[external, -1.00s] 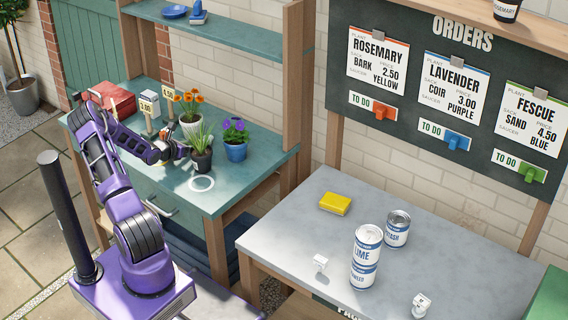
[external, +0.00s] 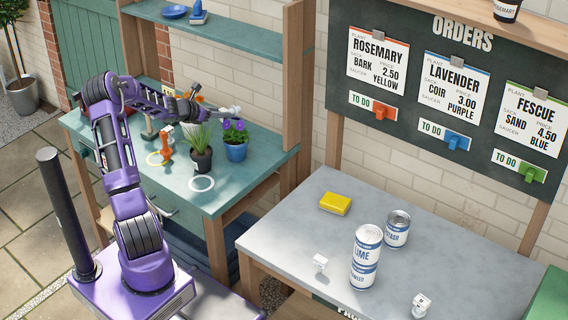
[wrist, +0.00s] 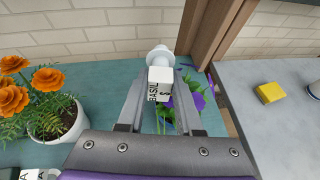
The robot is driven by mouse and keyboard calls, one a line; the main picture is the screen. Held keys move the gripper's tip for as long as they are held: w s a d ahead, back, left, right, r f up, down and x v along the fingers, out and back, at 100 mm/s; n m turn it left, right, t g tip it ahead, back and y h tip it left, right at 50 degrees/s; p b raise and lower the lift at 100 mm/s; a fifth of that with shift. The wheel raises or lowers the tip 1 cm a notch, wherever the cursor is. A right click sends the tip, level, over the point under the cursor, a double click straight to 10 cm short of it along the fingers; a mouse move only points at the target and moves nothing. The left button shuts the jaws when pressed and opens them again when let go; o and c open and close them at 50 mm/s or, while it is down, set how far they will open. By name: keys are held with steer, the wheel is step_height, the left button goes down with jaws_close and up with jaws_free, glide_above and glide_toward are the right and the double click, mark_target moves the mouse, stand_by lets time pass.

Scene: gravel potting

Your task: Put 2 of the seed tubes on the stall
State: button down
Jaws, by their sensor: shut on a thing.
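My gripper (wrist: 160,98) is shut on a white seed tube (wrist: 161,62) with a black "BASIL" label and a pale round cap. In the external view my gripper (external: 222,110) holds the tube (external: 234,110) in the air, above the purple-flowered plant on the teal bench. Two small white labelled pieces (external: 320,262) (external: 421,304) stand apart on the grey table; they are too small to tell whether they are seed tubes. I cannot tell which surface is the stall.
The teal bench (external: 240,178) carries a purple-flowered plant in a blue pot (external: 236,152), a grassy plant (external: 200,150) and orange flowers (wrist: 15,88). The grey table (external: 290,225) holds tins (external: 366,255) (external: 397,230) and a yellow block (external: 335,204). Its back right is clear.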

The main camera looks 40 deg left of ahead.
steer(key=w+d+m+g+h, duration=0.1)
steer(key=d+m+h, duration=0.1)
steer(key=d, duration=0.7)
steer(key=s+d+f+m+g+h, duration=0.1)
steer(key=s+d+f+m+g, duration=0.3)
steer(key=d, duration=0.4)
steer(key=s+d+f+m+g+h, duration=0.1)
steer(key=s+d+f+m+g, duration=0.1)
steer(key=s+d+f, duration=0.4)
steer(key=w+a+r+m+g+y+b, duration=0.25)
steer(key=a+r+m, duration=0.35)
steer(key=a+m, duration=0.35)
steer(key=w+a+r+m+g+y+b, duration=0.2)
steer(key=a+r+m+g+y+b, duration=0.15)
steer(key=a+r+m, duration=0.55)
steer(key=w+a+f+m+t+y+p, duration=0.1)
steer(key=w+a+f+t+p, duration=0.15)
steer(key=w+a, duration=0.3)
steer(key=w+a+f+m+t+y+p, duration=0.1)
steer(key=w+a+f+m+t+p, duration=0.1)
steer(key=w+a+f+p, duration=0.4)
steer(key=shift+s+a+f+b, duration=0.1)
steer(key=shift+a+f+b, duration=0.1)
steer(key=shift+f+b, duration=0.65)
steer(key=shift+s+a+f+b, duration=0.1)
steer(key=shift+a+f+b, duration=0.05)
steer(key=shift+f+b, duration=0.7)
steer(key=shift+s+a+f+b, duration=0.1)
steer(key=shift+a+f+b, duration=0.1)
steer(key=shift+f+b, duration=0.65)
